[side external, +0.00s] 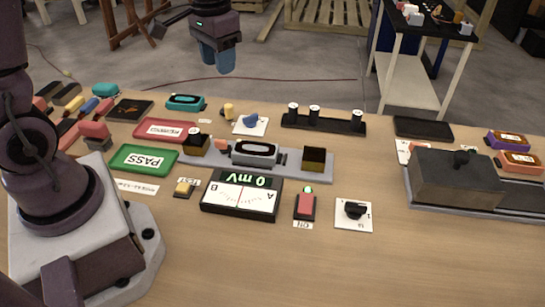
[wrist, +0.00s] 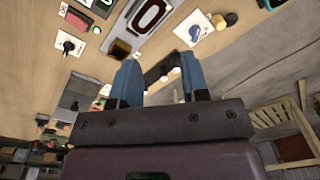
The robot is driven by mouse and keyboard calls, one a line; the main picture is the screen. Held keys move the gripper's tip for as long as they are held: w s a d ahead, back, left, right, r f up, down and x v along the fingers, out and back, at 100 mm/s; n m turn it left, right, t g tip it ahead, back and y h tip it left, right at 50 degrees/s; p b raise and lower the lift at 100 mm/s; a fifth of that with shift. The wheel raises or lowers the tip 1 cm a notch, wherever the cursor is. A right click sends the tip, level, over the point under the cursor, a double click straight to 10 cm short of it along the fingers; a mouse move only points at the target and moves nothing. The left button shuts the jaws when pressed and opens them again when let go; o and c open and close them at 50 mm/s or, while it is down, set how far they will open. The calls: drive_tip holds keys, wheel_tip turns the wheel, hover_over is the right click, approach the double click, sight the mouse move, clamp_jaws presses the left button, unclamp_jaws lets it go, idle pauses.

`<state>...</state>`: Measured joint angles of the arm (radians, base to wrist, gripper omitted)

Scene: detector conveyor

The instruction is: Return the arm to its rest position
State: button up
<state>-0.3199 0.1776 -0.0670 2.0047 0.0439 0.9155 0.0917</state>
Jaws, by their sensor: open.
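My gripper (side external: 218,56) hangs in the air above the far edge of the table in the side external view. Its two blue fingers point down and nothing is between them. In the wrist view my gripper (wrist: 158,80) shows its blue fingers spread apart, with the table top behind them. The fingers are well clear of everything on the table (side external: 300,260).
Below are a PASS tray (side external: 128,162), a red tray (side external: 150,130), a meter reading 0 mV (side external: 240,200), a grey rail (side external: 318,172) bearing a detector (side external: 253,152), a black rack (side external: 340,124) and a dark box (side external: 455,185). A shelf cart (side external: 415,80) stands behind.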

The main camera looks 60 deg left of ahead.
drive_tip(key=s+d+r+t, duration=0.2)
drive_tip(key=s+d+r, duration=0.2)
drive_tip(key=s, duration=0.3)
drive_tip(key=s+d+r+m+t, duration=0.1)
drive_tip(key=s+d+r+t, duration=0.2)
drive_tip(key=s+d+r, duration=0.2)
drive_tip(key=shift+s+d+m, duration=0.15)
drive_tip(key=shift+s+m, duration=0.15)
drive_tip(key=shift+s, duration=0.7)
